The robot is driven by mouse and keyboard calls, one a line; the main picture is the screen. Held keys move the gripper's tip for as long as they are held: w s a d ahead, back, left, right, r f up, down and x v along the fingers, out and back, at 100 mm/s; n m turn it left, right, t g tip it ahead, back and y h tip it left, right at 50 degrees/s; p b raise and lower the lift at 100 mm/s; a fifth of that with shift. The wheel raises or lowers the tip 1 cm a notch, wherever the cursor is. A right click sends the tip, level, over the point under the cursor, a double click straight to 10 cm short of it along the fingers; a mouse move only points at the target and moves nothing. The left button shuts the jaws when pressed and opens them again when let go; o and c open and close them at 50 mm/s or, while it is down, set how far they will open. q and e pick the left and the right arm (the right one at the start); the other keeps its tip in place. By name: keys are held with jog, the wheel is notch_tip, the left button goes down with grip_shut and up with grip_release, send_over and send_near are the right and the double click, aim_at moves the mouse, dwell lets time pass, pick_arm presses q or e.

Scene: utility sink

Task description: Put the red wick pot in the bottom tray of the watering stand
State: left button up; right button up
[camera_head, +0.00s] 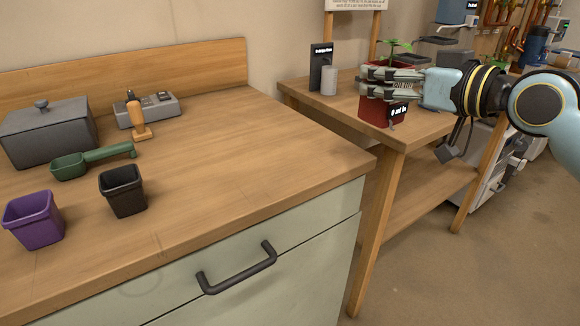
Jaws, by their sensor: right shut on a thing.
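The red wick pot (373,110) has a dark label on its front and a green plant (396,47) shows just above and behind it. My right gripper (372,83) reaches in from the right and is shut on the pot near its rim, hiding part of it. The pot is over the front part of a wooden side table (428,126); I cannot tell whether it touches the top. Dark trays at two heights, a lower one (410,59) and a higher one (437,40), show behind my gripper and look like the watering stand, partly hidden. My left gripper is out of view.
A grey cylinder (328,81) and a dark sign (317,66) stand on the side table. The near counter (230,150) holds a purple pot (35,222), a black pot (124,195), a green scoop (70,166) and a grey lidded box (48,132). Its right half is clear.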

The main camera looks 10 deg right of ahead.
jog(key=shift+w+d+r, duration=0.1)
jog(key=shift+d+r, duration=0.05)
jog(key=shift+r, duration=0.15)
jog(key=shift+w+f, duration=0.1)
pick_arm(q)
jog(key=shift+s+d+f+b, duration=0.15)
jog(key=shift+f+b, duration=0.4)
jog(key=shift+b, duration=0.05)
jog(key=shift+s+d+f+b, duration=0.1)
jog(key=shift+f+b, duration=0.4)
jog(key=shift+b, duration=0.05)
pick_arm(e)
jog(key=shift+w+a+f, duration=0.3)
jog(key=shift+a+f, duration=1.45)
jog(key=shift+a, duration=0.15)
jog(key=shift+w+a+f, duration=0.3)
jog(key=shift+a+f, duration=1.45)
jog(key=shift+a, duration=0.15)
jog(key=shift+w+a+f, duration=0.3)
jog(key=shift+a+f, duration=1.45)
jog(key=shift+a, duration=0.15)
jog(key=shift+f, duration=0.2)
jog(key=o, duration=1.3)
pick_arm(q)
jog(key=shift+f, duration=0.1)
pick_arm(e)
jog(key=shift+o, duration=0.2)
jog(key=shift+r, duration=0.1)
